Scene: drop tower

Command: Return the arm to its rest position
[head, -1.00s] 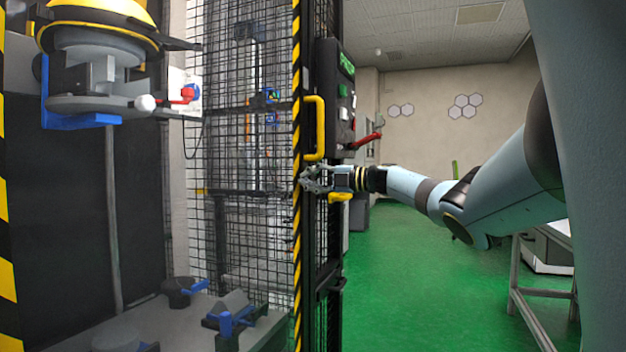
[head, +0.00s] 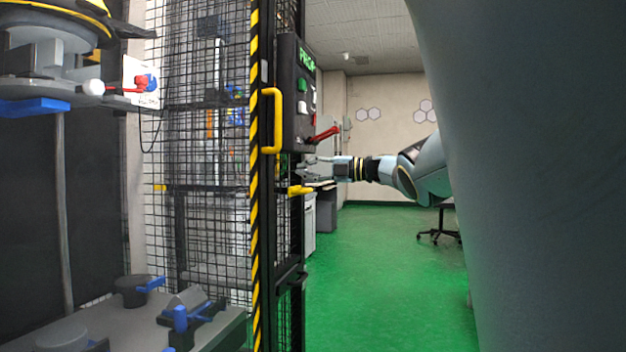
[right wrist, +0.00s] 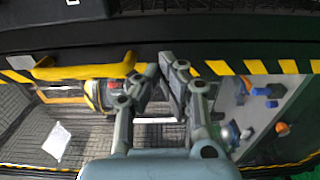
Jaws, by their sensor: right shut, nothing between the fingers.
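My right arm (head: 425,170) comes in from the right, bent, with its forearm pointing left. My right gripper (head: 309,169) is beside the black door post, below the control box and its red lever. Its fingers are small and partly lost against the dark post. In the right wrist view the gripper's fingertips (right wrist: 163,66) are close together, with nothing between them, in front of a black bar with yellow-black stripes. My left gripper is not in view.
The mesh door (head: 205,150) has a striped edge and a yellow handle (head: 278,120). A control box (head: 298,95) with a red lever (head: 326,134) is just above the gripper. Blue clamps (head: 180,318) sit inside. Green floor (head: 385,270) is open to the right.

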